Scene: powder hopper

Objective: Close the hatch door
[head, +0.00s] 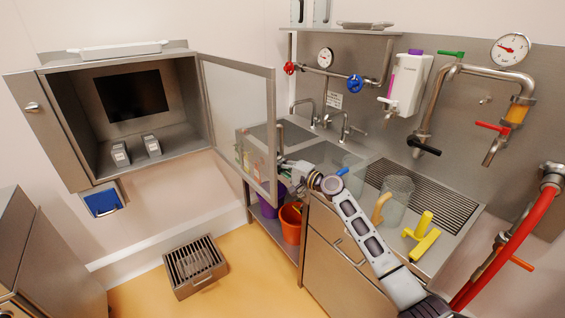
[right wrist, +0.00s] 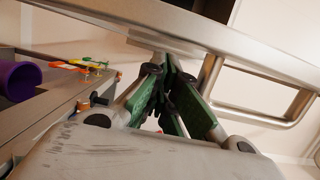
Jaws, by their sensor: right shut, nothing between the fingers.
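The hatch door (head: 270,130), a glass pane in a grey metal frame, stands swung open from the right side of the hatch box (head: 190,163). Its metal frame crosses the top of the right wrist view (right wrist: 120,27), with a bar handle (right wrist: 285,120) at the right. My right gripper (head: 281,162) is at the free edge of the door, partly hidden. Its green-padded fingers (right wrist: 172,65) are shut and empty, tips close to the frame; I cannot tell whether they touch. My left gripper is out of view.
Two small devices (head: 151,145) stand inside the hatch. A sink counter (head: 358,195) with taps lies right of the door, with purple (head: 270,204) and orange (head: 291,222) buckets below. A grated box (head: 194,265) sits on the floor; floor around it is clear.

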